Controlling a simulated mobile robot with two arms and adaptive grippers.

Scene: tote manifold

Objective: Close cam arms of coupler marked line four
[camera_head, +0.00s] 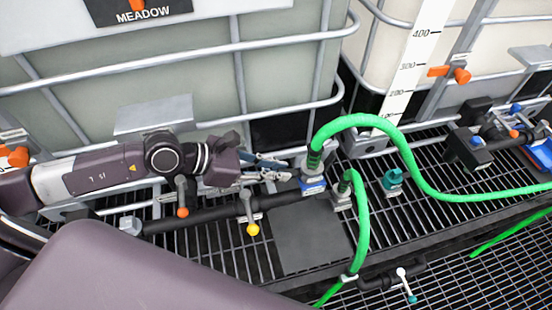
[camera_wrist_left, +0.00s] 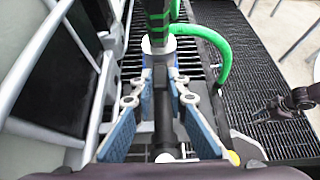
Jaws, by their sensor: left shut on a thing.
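A coupler with a blue band (camera_head: 313,187) stands upright at the end of the green hose (camera_head: 372,121). Its marking is too small to read. My left gripper (camera_head: 286,169) reaches it from the left, with its fingers level at the coupler. In the left wrist view the blue-padded fingers (camera_wrist_left: 160,88) close in on both sides of the coupler (camera_wrist_left: 157,46). The gripper is shut on it. The cam arms are hidden or too small to make out.
A second green-hose coupler (camera_head: 342,200) stands close to the right, and a teal cap (camera_head: 393,178) beyond it. Valve handles with a yellow knob (camera_head: 253,229) and an orange knob (camera_head: 183,211) stand below my left arm. White tank cages (camera_head: 240,70) bound the back.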

